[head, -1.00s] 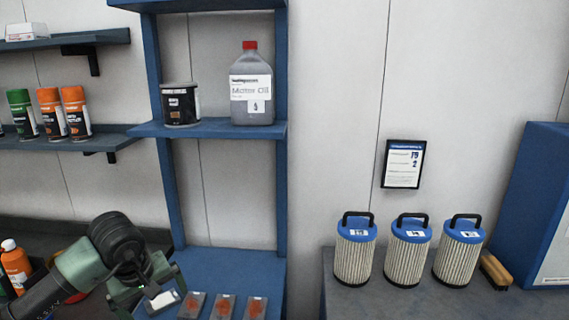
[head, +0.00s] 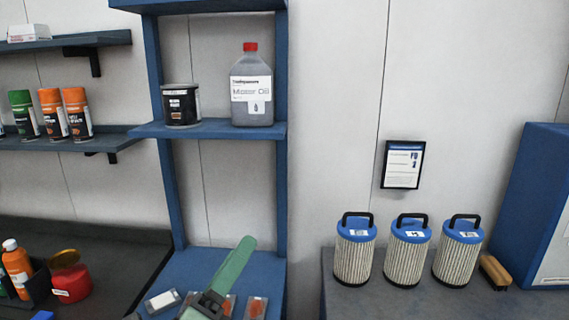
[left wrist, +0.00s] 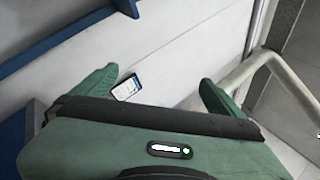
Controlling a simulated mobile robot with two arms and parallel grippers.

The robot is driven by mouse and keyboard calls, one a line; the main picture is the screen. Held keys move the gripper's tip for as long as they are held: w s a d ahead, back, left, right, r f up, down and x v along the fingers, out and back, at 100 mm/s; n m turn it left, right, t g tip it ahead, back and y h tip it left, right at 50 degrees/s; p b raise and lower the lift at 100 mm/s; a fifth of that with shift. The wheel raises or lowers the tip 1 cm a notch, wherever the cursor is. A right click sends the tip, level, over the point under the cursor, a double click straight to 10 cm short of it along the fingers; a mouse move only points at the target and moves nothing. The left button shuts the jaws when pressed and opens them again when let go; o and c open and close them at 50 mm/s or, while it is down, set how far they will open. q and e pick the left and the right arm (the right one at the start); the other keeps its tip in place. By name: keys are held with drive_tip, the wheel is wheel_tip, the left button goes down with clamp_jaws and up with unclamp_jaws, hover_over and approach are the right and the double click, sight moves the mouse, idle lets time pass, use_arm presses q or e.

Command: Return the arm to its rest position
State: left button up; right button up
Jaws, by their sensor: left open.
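My left gripper (head: 224,276) shows at the bottom of the head view as a green finger and dark parts over the blue lower shelf (head: 205,262), covering part of the small packets there. In the left wrist view my left gripper (left wrist: 158,84) is open, its two green fingers wide apart. Nothing is held between them. A small card with a dark and white face (left wrist: 127,88) shows beyond the left finger, against a pale surface. My right gripper is not in view.
Blue-topped filters (head: 355,260) and a brush (head: 495,272) stand on the right counter by a blue cabinet (head: 540,215). Motor oil (head: 252,88) and a dark can (head: 181,105) sit on the shelf above. A red container (head: 71,280) stands left. A pale curved bar (left wrist: 270,65) passes near the right finger.

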use_arm(q)
drive_tip(key=s+a+f+n+g+y, duration=0.25)
drive_tip(key=a+f+n+y, duration=0.45)
drive_tip(key=f+n, duration=0.35)
drive_tip(key=s+a+f+n+g+y, duration=0.25)
drive_tip(key=a+f+n+y, duration=0.45)
drive_tip(key=f+n, duration=0.4)
drive_tip(key=s+d+f+n+g+h, duration=0.1)
drive_tip(key=s+f+n+g, duration=0.45)
drive_tip(key=s, duration=0.55)
drive_tip(key=s+d+f+n+g+h, duration=0.1)
drive_tip(key=s+f+n+g, duration=0.2)
drive_tip(key=s+f+g, duration=0.5)
drive_tip(key=s+f+b, duration=0.3)
drive_tip(key=f+b, duration=0.3)
drive_tip(key=f, duration=2.6)
drive_tip(key=s+a+f+b, duration=0.3)
drive_tip(key=s+f+b, duration=0.1)
drive_tip(key=s+f, duration=1.3)
wheel_tip(320, 180, down, 4)
drive_tip(key=shift+m, duration=0.3)
drive_tip(key=shift+w+g, duration=0.1)
drive_tip(key=shift+g, duration=0.15)
